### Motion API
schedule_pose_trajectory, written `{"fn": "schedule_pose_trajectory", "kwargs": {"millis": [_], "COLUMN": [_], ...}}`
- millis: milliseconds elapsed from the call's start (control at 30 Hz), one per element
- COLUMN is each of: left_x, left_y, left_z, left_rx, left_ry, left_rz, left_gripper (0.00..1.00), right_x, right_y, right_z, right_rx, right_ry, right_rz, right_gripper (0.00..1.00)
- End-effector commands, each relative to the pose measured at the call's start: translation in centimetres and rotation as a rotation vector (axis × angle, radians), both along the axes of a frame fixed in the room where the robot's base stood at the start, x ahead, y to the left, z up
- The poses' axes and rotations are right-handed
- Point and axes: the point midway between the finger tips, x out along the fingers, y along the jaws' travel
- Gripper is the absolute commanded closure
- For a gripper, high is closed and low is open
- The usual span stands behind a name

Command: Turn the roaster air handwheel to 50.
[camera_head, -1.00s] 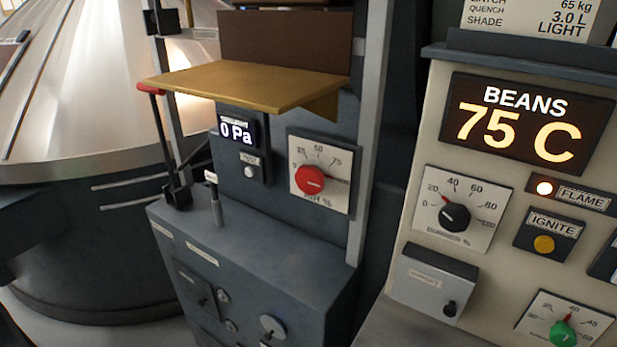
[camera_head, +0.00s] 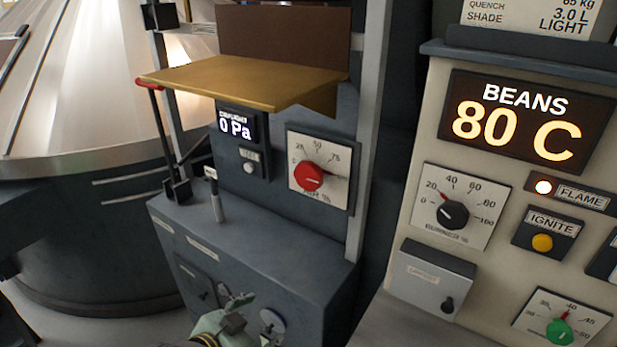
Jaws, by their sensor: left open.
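The red air handwheel (camera_head: 308,177) is a round knob on a white square dial plate marked "AIR %" (camera_head: 333,205), on the grey panel at the middle. Its scale numbers 25, 50 and 75 show above the knob. I cannot read its setting surely. My left gripper (camera_head: 238,311) shows at the bottom edge, low in front of the grey cabinet, well below the knob. It is open, apart from the knob, with nothing seen in it. My right gripper is not in view.
A brass-coloured shelf (camera_head: 240,82) juts out above the air dial. A lever with a red handle (camera_head: 147,84) stands at its left. At right, a cream panel holds the display "BEANS 80 C" (camera_head: 525,122), a burner dial (camera_head: 453,214) and a green knob (camera_head: 560,331).

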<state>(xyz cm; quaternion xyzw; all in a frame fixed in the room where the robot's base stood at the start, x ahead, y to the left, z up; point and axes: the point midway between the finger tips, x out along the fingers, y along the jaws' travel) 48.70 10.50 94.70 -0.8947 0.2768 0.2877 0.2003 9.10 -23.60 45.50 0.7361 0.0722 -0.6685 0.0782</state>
Motion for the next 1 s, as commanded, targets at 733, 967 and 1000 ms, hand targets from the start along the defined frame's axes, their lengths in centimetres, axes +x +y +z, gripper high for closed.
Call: {"fn": "schedule_pose_trajectory", "kwargs": {"millis": [733,967,1000], "left_x": [17.9,20.6,21.0], "left_y": [-7.6,-9.5,-9.8], "left_z": [22.3,22.3,22.3], "left_rx": [0.053,0.052,0.053], "left_ry": [-0.818,-0.816,-0.815], "left_rz": [-0.258,-0.258,-0.258], "left_gripper": [0.31,0.31,0.31], "right_x": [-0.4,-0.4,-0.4], "right_y": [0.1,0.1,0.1], "right_z": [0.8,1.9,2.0], "right_rx": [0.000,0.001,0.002], "right_ry": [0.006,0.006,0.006], "right_rz": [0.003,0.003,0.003], "right_gripper": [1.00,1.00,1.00]}}
